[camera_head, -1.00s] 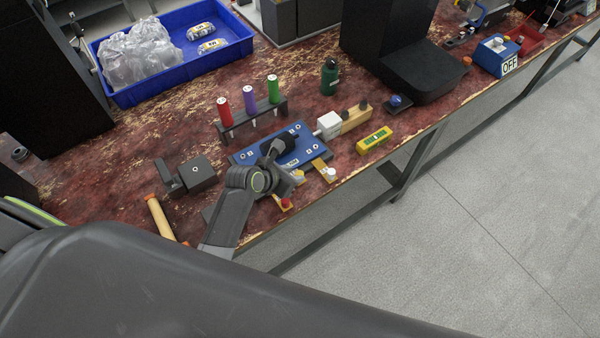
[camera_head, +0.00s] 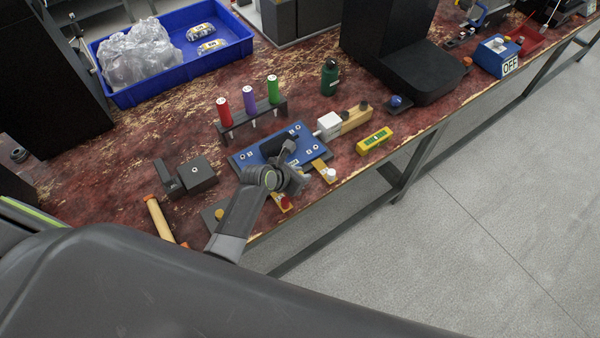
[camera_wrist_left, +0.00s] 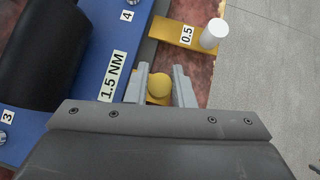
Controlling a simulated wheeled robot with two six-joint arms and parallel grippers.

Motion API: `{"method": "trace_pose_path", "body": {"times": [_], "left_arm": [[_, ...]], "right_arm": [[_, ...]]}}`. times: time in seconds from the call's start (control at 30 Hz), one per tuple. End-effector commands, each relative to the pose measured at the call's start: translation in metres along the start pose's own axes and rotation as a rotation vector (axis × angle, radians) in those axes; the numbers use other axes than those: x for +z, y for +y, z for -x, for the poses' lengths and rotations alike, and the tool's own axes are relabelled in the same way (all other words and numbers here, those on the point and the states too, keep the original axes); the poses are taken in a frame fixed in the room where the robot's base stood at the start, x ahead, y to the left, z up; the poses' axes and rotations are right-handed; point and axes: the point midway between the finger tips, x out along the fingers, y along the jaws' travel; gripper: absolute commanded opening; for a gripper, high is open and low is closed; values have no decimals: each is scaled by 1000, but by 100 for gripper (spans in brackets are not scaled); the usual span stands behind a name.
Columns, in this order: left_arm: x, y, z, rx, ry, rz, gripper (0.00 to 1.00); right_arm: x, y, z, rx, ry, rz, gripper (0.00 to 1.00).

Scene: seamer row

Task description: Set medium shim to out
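My left gripper (camera_head: 300,184) is low at the front side of a blue fixture plate (camera_head: 241,160). A little gold shows under this knob. My gripper hides this spot in the head view. To its right is a gold shim marked 0.5 (camera_wrist_left: 175,31) with a white knob (camera_wrist_left: 209,35). To its left in the head view is a shim with a red knob (camera_head: 286,202). My right gripper is out of view.
A label "1.5 NM" (camera_wrist_left: 113,76) is on the blue plate. A yellow level (camera_head: 374,140) lies to the right. A rack with red, purple and green handles (camera_head: 249,117) stands behind. A grey block with a yellow knob (camera_head: 219,214) is at left. The table edge is close in front.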

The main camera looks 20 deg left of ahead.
Motion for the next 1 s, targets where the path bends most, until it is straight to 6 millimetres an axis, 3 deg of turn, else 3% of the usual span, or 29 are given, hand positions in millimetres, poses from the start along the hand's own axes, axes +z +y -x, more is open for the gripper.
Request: {"method": "trace_pose_path", "body": {"times": [0.27, 0.6, 0.97, 1.0], "left_arm": [[0, -3, 1, -1, 1, 2, 0], [-5, -45, 8, -3, 2, 3, 0], [-8, -50, 6, -4, 2, 3, 0], [-8, -50, 6, -5, 2, 4, 26]], "right_arm": [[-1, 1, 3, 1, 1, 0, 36], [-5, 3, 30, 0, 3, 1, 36], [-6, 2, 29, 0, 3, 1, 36], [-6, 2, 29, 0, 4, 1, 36]]}}
